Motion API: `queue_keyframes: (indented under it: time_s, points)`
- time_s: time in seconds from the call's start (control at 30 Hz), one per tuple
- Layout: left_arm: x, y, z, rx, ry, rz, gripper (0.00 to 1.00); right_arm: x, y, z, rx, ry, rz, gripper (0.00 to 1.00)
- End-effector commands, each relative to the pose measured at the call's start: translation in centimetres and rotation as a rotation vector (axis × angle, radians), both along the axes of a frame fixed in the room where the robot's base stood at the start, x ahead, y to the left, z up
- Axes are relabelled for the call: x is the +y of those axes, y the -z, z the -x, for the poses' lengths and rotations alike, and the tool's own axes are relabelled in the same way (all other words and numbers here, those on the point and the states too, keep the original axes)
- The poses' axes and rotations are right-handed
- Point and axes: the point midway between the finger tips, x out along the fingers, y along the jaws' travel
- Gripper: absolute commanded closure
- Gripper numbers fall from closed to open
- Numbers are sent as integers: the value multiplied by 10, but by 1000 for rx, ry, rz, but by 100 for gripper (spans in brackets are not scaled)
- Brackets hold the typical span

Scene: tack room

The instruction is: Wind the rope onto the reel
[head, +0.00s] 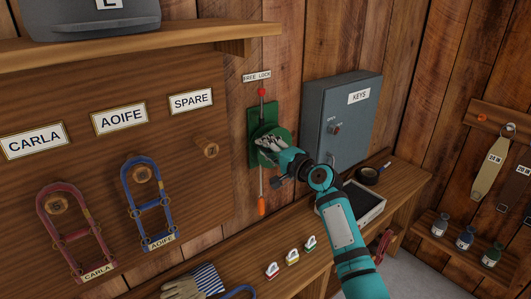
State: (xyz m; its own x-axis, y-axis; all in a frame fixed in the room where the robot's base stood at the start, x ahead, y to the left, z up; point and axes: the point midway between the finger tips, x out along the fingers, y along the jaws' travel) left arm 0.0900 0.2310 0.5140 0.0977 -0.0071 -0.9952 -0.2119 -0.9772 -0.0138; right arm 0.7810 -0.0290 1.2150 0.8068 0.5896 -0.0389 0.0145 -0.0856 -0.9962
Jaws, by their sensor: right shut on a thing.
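The green reel (284,133) is mounted on a green backplate on the plank wall, under a "FREE LOCK" label. A small red knob (262,92) sits above it. A thin pale line, which looks like the rope (262,182), hangs straight down below the reel and ends in an orange piece (262,206). My right gripper (267,143) is at the reel's front, shut on a part of it. The fingers hide what exactly they hold and how much rope is wound. My left gripper is not in view.
A grey "KEYS" cabinet (355,112) stands close right of the reel. Below, the wooden bench (234,257) holds several small clips, gloves (187,288) and a tray (371,208). Red and blue halters (147,200) hang at left; a shelf (150,38) juts out above.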

Motion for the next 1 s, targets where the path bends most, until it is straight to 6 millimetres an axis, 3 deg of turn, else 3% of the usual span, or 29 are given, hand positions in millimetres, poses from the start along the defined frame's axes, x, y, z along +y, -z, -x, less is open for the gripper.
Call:
queue_keyframes:
  time_s: [0.57,0.6,0.73,0.77,1.0]
  points:
    - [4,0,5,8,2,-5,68,-1,-6,-1,-7,0,-1,100]
    - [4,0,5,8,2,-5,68,-1,-6,-1,-7,0,-1,73]
    - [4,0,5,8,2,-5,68,-1,-5,-1,-4,0,-2,56]
    - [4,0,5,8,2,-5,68,-1,-5,-1,-4,0,-2,52]
    - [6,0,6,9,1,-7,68,-1,-3,-1,-1,0,-1,52]
